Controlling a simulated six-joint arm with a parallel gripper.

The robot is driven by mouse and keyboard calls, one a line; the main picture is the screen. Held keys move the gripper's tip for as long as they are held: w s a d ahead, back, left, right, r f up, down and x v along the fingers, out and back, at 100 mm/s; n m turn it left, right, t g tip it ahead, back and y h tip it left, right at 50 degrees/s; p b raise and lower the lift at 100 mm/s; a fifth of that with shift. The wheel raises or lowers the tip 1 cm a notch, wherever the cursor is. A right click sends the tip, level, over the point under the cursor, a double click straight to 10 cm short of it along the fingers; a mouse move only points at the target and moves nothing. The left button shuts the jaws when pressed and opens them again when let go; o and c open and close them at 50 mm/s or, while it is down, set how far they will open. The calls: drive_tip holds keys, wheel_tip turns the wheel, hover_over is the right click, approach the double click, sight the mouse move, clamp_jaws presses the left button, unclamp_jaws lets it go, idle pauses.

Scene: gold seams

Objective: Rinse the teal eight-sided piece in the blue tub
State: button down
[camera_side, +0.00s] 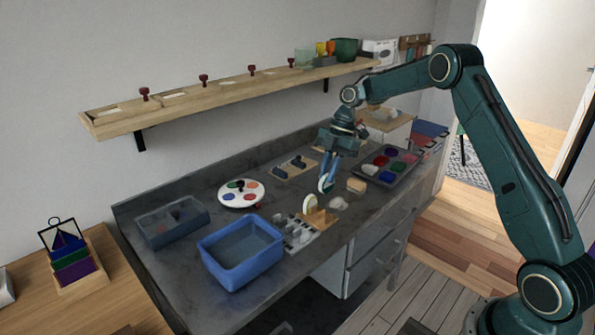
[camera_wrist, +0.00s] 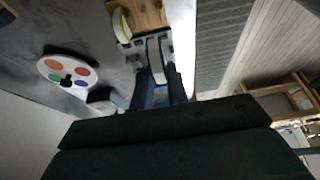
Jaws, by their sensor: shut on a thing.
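The blue tub (camera_side: 213,262) stands near the front left of the grey worktop, with bluish-grey contents. My gripper (camera_side: 325,183) is right of and behind the tub, pointing down above the worktop. It is shut on a thin, pale, disc-like piece (camera_side: 321,184). In the wrist view this piece (camera_wrist: 157,54) is seen nearly edge-on between the fingers of my gripper (camera_wrist: 158,78). Its outline and true colour cannot be told, so I cannot confirm that it is the teal eight-sided piece. The tub is not visible in the wrist view.
A wooden stand with a cream disc (camera_side: 309,203) and a pale rack (camera_side: 297,238) stand between gripper and tub. A white palette (camera_side: 240,200) and grey bin (camera_side: 170,236) lie left. A tray of coloured pots (camera_side: 402,168) and a sponge (camera_side: 356,185) lie right.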

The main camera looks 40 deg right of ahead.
drive_tip(key=shift+a, duration=0.1)
drive_tip(key=w+a, duration=0.2)
drive_tip(key=a, duration=1.1)
drive_tip(key=w+a+r, duration=0.1)
drive_tip(key=w+a, duration=0.1)
drive_tip(key=a, duration=1)
drive_tip(key=shift+w+a+r, duration=0.15)
drive_tip(key=shift+w+a, duration=0.15)
drive_tip(key=shift+a, duration=0.1)
drive_tip(key=shift+f, duration=0.2)
drive_tip(key=shift+f, duration=5.6)
drive_tip(key=shift+d, duration=0.65)
drive_tip(key=shift+a, duration=0.6)
